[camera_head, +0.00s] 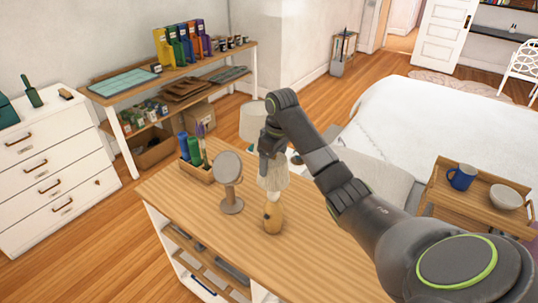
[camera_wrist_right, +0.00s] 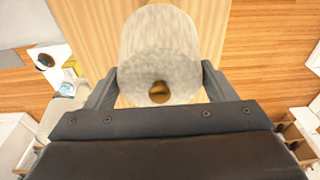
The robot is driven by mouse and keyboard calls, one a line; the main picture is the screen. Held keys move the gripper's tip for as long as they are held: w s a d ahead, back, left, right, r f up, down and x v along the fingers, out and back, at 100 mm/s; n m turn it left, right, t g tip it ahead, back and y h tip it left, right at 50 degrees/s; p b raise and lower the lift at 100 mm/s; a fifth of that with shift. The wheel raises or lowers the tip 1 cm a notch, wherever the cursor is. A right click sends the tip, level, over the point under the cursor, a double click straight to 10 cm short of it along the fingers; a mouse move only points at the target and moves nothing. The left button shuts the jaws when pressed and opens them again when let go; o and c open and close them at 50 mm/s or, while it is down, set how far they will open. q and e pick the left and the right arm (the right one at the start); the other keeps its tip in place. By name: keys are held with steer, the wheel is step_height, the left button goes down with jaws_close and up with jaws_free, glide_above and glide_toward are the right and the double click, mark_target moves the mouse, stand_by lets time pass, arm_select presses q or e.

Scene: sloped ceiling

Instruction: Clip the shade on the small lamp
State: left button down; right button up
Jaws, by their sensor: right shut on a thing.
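The pale, mottled lampshade (camera_head: 273,181) is held in my right gripper (camera_head: 271,158) above the tabletop. In the right wrist view the shade (camera_wrist_right: 160,45) sits between the two fingers, with a round hole in its top and something golden-brown inside the hole. The small lamp's tan, pear-shaped base (camera_head: 272,217) stands upright on the wooden table. The shade is directly over the base's neck in the head view; I cannot tell whether it is seated. My left gripper is not in view.
A round mirror-like disc on a stand (camera_head: 229,166) is close left of the lamp. A pen holder box (camera_head: 197,171) stands at the table's far left edge. Another pale shade (camera_head: 253,122) is behind my gripper. The table's front right (camera_head: 305,245) is clear.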

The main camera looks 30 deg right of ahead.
steer(key=shift+s+f, duration=0.45)
steer(key=shift+s, duration=0.05)
steer(key=shift+f, duration=0.35)
steer(key=f, duration=0.1)
steer(key=f+b, duration=0.1)
steer(key=f, duration=0.1)
steer(key=shift+w+f, duration=0.1)
steer(key=shift+w, duration=0.25)
steer(key=shift+s+f, duration=0.1)
steer(key=shift+f, duration=0.45)
step_height(320, 180, down, 2)
steer(key=shift+f+b, duration=0.1)
steer(key=shift+b, duration=0.4)
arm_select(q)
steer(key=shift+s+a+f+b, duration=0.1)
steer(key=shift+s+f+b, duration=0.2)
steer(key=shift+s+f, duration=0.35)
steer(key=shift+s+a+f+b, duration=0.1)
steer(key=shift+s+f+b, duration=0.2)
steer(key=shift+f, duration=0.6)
arm_select(e)
steer(key=shift+f, duration=1.35)
